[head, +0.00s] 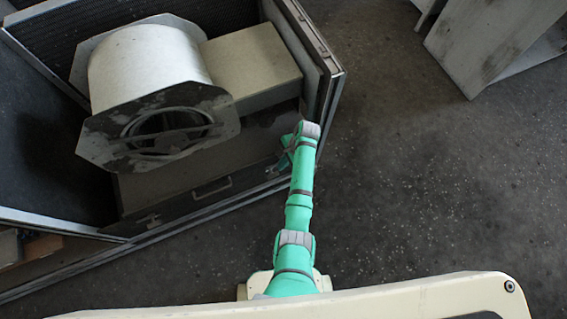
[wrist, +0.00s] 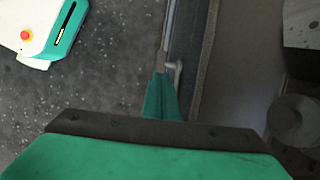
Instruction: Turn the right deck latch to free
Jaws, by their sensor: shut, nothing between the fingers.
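The right deck latch (wrist: 175,67) shows in the wrist view as a small pale grey lever on the edge of the deck, just beyond my fingertips. My gripper (wrist: 163,80) is shut and empty, its green fingers pointing at the latch. The tips overlap the latch's near end in the picture; I cannot tell whether they touch it. In the head view my gripper (head: 284,161) is at the right end of the deck's front edge, and the latch there is too small and covered to make out clearly. The deck (head: 195,197) has a pale handle (head: 212,189) in its front.
The cabinet's right wall (head: 322,60) rises close beside my gripper. Grey panels (head: 495,45) lie at the upper right. The floor to the right is clear.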

